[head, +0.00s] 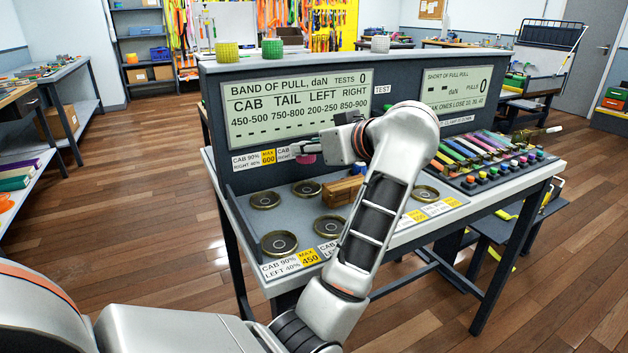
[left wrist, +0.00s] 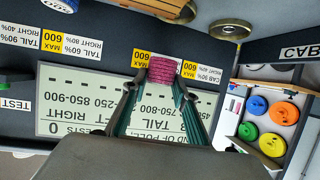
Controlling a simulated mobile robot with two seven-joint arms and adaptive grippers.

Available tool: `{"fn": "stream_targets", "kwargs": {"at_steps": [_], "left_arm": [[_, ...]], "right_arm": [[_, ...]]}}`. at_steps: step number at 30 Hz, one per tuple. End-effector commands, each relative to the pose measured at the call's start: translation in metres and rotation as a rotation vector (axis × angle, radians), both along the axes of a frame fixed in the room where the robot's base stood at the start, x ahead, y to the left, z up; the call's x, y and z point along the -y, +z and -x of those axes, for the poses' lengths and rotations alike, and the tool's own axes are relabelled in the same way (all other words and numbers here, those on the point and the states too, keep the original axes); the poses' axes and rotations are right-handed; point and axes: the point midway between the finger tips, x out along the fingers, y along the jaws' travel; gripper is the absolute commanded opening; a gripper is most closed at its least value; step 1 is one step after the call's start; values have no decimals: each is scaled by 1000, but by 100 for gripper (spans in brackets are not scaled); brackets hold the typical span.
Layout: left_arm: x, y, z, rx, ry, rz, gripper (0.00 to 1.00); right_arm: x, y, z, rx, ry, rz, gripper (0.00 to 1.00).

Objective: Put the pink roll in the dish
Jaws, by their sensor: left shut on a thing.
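The pink roll (head: 306,158) is held above the bench in front of the big display panel. It also shows in the left wrist view (left wrist: 162,70), between the fingertips. My left gripper (head: 322,150) is shut on it; its two fingers also show in the left wrist view (left wrist: 158,96). Several round brass dishes stand on the grey bench top: one at the back left (head: 265,200), one beside it (head: 306,188), one at the front left (head: 279,243), and one to the right of my arm (head: 425,192). Another is partly hidden by my forearm. My right gripper is not in view.
A wooden block (head: 343,190) stands among the dishes, below the roll. The upright display panel (head: 300,108) rises close behind my gripper. A rack of coloured rolls and knobs (head: 492,160) fills the right of the bench. Labels line the front edge.

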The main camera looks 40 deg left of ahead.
Motion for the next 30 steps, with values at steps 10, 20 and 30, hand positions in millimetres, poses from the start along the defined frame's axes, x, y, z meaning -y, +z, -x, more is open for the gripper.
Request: {"fn": "stream_targets", "kwargs": {"at_steps": [10,20,30], "left_arm": [[0,-34,0,1,0,-2,6],[0,-73,0,-1,0,-1,6],[0,-77,0,-1,0,-1,6]], "right_arm": [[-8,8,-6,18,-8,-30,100],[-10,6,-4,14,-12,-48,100],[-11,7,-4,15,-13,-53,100]]}}
